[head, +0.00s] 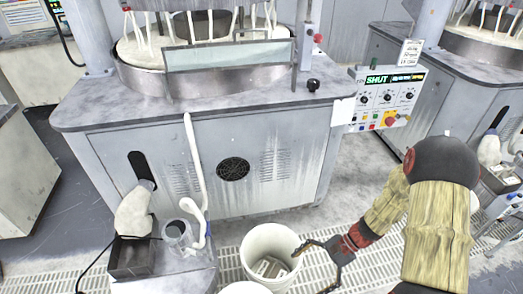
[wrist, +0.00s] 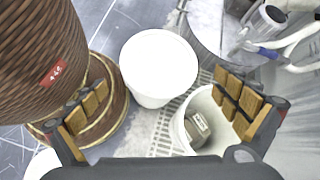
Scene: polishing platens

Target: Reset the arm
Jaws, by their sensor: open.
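My gripper (head: 308,272) is at the lower middle of the head view, beside and above the right side of a white bucket (head: 262,236). Its two fingers are spread apart with nothing between them. In the wrist view the padded fingers of my gripper (wrist: 160,88) stand wide apart at left and right. The open bucket (wrist: 180,131) shows there below the right finger, with grey blocks (wrist: 197,128) lying inside it. The right finger hides part of its rim.
A polishing machine (head: 130,165) fills the middle. Its control panel (head: 386,98) reads SHUT. A white round-topped bucket (wrist: 158,62) stands between the fingers in the wrist view. Grated floor (head: 355,215) lies right.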

